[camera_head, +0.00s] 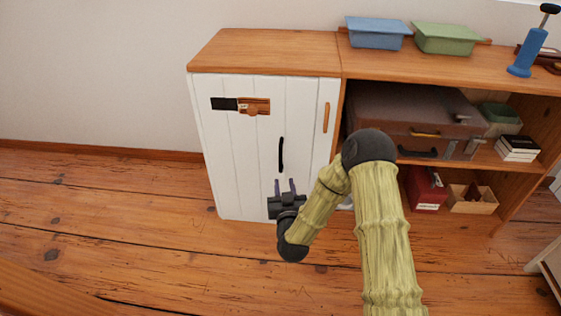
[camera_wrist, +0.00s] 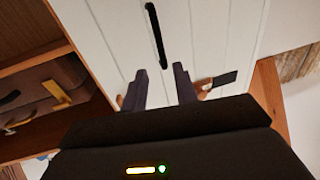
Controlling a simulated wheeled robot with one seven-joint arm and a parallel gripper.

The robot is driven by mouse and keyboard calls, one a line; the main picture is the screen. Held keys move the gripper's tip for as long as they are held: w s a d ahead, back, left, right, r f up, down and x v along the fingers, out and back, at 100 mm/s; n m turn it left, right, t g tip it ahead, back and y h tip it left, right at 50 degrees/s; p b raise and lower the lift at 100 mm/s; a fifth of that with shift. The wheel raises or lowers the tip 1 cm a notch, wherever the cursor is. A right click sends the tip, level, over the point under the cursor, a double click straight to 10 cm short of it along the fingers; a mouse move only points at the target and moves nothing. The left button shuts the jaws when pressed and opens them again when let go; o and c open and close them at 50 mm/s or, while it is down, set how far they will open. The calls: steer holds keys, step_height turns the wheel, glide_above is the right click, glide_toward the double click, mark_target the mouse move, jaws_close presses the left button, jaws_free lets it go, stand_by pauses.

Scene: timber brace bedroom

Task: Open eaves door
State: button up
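The eaves door (camera_head: 230,150) is a white plank door on the left part of a wooden cabinet, and it looks shut. A thin black upright handle (camera_head: 281,154) is on its right half; it also shows in the wrist view (camera_wrist: 155,35). A wooden slide latch with a round knob (camera_head: 255,106) sits near the door's upper left, beside a black plate (camera_head: 224,103). A wooden strip (camera_head: 325,117) is at the upper right. My gripper (camera_head: 285,184) is open and empty in front of the door, just below the handle. Its two fingers (camera_wrist: 160,72) are apart and point at the door.
Open shelves to the right hold a brown suitcase (camera_head: 400,115), a red box (camera_head: 425,188) and a small wooden crate (camera_head: 472,203). Blue (camera_head: 377,34) and green (camera_head: 447,39) bins stand on top. The plank floor (camera_head: 110,210) left of the cabinet is clear.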

mark_target(281, 160)
steer(key=w+b, duration=0.1)
steer(key=w, duration=0.3)
steer(key=w+a+b, duration=0.1)
steer(key=w+b, duration=0.1)
steer(key=w, duration=0.2)
steer(key=w+a+b, duration=0.1)
steer(key=w, duration=0.4)
steer(key=shift+b, duration=0.35)
steer(key=shift+s, duration=0.1)
jaws_close()
